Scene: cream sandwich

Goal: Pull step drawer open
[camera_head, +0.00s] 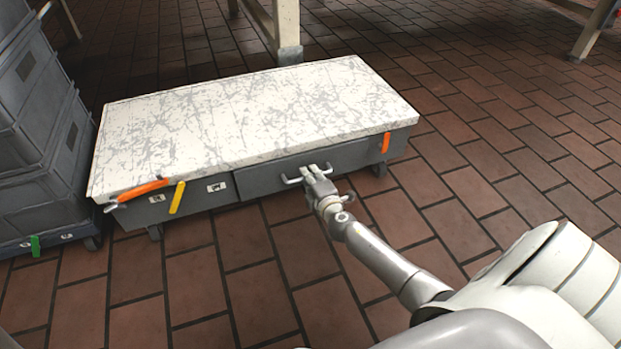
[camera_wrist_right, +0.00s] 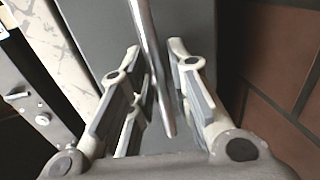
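The step is a low grey box with a worn, white-topped slab (camera_head: 250,115) on the floor. Its grey drawer front (camera_head: 265,182) is on the near long side, right of the middle, and looks about flush with the step. A metal bar handle (camera_head: 291,181) sticks out from it. My right gripper (camera_head: 312,172) is at this handle. In the right wrist view the handle (camera_wrist_right: 151,65) runs between the two fingers of the right gripper (camera_wrist_right: 158,75), with gaps visible beside it, so the gripper is open around it. My left gripper is out of view.
Stacked grey crates (camera_head: 45,165) stand close to the step's left end. A table leg (camera_head: 287,30) stands behind the step. The brick floor (camera_head: 245,275) in front of the step is clear apart from my right arm.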

